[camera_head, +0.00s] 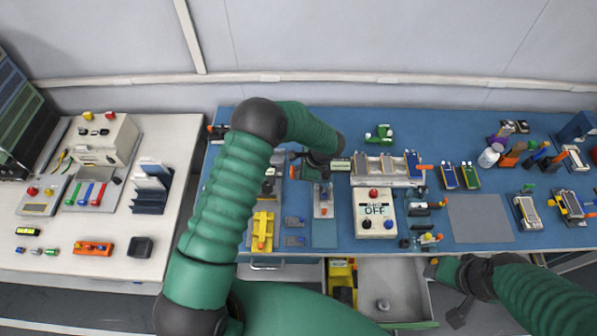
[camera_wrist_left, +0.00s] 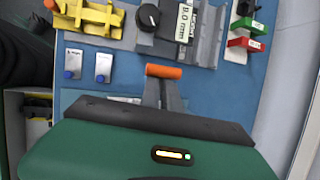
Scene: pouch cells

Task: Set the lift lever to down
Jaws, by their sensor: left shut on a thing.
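My left gripper (camera_head: 294,164) reaches over the blue bench from the left arm, with its hand and dark wrist above the bench. In the left wrist view its grey fingers (camera_wrist_left: 163,84) are shut on a small orange handle (camera_wrist_left: 163,71), which lies crosswise at the fingertips. The orange handle also shows in the head view (camera_head: 293,172). I take it for the lift lever; its base is hidden behind the fingers and hand, so I cannot tell whether it is up or down. My right gripper (camera_head: 433,268) is low at the bench's front edge; its jaws are unclear.
Beside the handle are a black knob (camera_wrist_left: 149,16), a 0.0 mm display (camera_wrist_left: 185,22) and a yellow device (camera_wrist_left: 88,17). An ON/OFF box (camera_head: 375,212) stands to the right. An open drawer (camera_head: 405,290) juts out in front. A grey mat (camera_head: 480,218) is bare.

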